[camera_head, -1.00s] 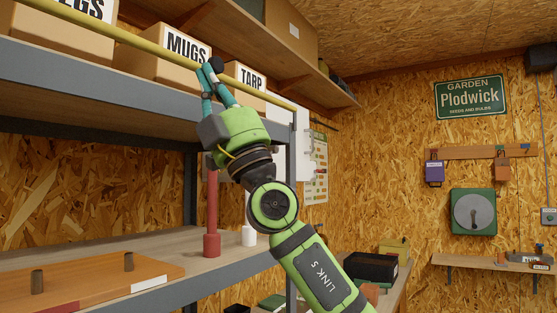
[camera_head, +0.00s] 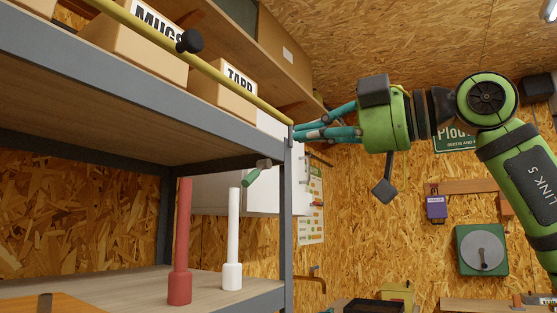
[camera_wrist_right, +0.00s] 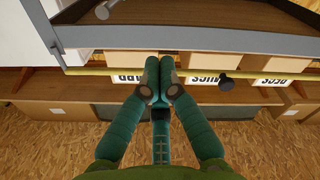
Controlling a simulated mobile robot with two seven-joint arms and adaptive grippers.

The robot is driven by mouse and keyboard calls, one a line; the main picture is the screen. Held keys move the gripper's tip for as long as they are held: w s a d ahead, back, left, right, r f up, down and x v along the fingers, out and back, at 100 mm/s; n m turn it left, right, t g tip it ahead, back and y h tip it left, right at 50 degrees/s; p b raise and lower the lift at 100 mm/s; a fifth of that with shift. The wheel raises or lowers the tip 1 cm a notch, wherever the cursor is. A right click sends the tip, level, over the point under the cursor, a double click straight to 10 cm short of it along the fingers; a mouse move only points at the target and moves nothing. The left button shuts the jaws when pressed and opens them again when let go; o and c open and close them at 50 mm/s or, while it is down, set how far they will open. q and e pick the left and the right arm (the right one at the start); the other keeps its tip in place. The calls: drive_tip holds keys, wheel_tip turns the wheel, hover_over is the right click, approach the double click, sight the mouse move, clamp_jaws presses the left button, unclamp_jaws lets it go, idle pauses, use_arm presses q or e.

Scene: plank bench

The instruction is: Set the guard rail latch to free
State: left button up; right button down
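A yellow guard rail (camera_head: 232,80) runs along the front of the upper shelf. A black ball knob (camera_head: 189,41) sits on it in front of the MUGS box; the knob also shows in the right wrist view (camera_wrist_right: 227,85). No separate part marked as a latch can be made out. My right gripper (camera_head: 298,131) comes in from the right, its fingertips by the rail's right end in the head view, apart from the knob. In the right wrist view its fingertips (camera_wrist_right: 160,78) are together, with nothing visible between them, and overlap the rail. My left gripper is not in view.
Boxes marked MUGS (camera_head: 140,42) and TARP (camera_head: 222,88) stand behind the rail. A grey shelf post (camera_head: 287,215) stands below the gripper. A red post (camera_head: 181,240) and a white post (camera_head: 233,235) stand on the lower shelf. A small green object (camera_head: 254,178) shows under the upper shelf.

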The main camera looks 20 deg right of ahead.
sight(259, 168)
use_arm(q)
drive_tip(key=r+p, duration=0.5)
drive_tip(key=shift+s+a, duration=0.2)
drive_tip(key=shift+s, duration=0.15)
use_arm(e)
drive_tip(key=w+a+f, duration=0.3)
drive_tip(key=w+a, duration=0.2)
drive_tip(key=w, duration=0.4)
drive_tip(key=shift+w, duration=0.15)
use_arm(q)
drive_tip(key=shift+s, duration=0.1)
use_arm(e)
drive_tip(key=shift+a, duration=0.15)
drive_tip(key=shift+f+n+b, duration=0.2)
drive_tip(key=shift+n+b, duration=0.1)
drive_tip(key=shift+n, duration=0.1)
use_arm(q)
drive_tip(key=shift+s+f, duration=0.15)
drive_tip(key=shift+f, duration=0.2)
use_arm(e)
drive_tip(key=shift+f+n, duration=0.1)
drive_tip(key=shift+n, duration=0.4)
use_arm(q)
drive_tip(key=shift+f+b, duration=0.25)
drive_tip(key=shift+b, duration=0.15)
use_arm(e)
drive_tip(key=shift+f+n, duration=0.1)
drive_tip(key=shift+n, duration=0.3)
